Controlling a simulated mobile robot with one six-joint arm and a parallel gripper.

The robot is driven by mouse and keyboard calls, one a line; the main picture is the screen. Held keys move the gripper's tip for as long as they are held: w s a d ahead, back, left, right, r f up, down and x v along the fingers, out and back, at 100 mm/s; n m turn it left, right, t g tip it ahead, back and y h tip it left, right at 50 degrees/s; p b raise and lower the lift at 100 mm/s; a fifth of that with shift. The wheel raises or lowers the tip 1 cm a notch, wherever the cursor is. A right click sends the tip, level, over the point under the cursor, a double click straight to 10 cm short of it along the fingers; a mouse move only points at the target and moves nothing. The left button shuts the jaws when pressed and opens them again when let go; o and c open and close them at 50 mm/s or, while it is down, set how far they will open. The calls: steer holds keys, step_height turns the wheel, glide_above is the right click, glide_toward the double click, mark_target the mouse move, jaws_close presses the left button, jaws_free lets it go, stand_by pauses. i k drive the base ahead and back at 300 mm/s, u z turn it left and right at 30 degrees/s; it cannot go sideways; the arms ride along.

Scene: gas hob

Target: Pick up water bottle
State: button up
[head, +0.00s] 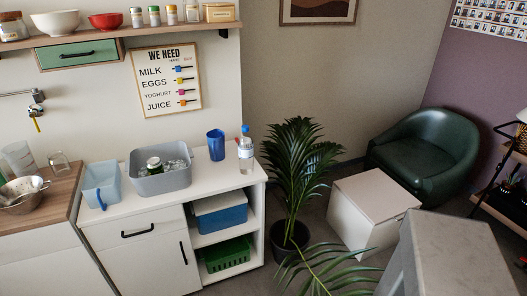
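A clear water bottle (245,152) with a blue cap stands upright near the right end of the white cabinet top (225,177). It is to the right of a blue cup (216,146), with a small gap between them. My gripper is not in view, so its state and its place relative to the bottle do not show.
A grey bin (163,181) holding a jar and a light blue container (101,186) stand left of the bottle. A shelf (130,32) hangs above. A potted plant (290,180) is right of the cabinet. A grey block (452,255) fills the bottom right.

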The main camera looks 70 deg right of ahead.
mark_target(245, 145)
steer(key=z, duration=2.05)
steer(key=k, duration=0.6)
steer(key=i, duration=0.55)
steer(key=z, duration=0.05)
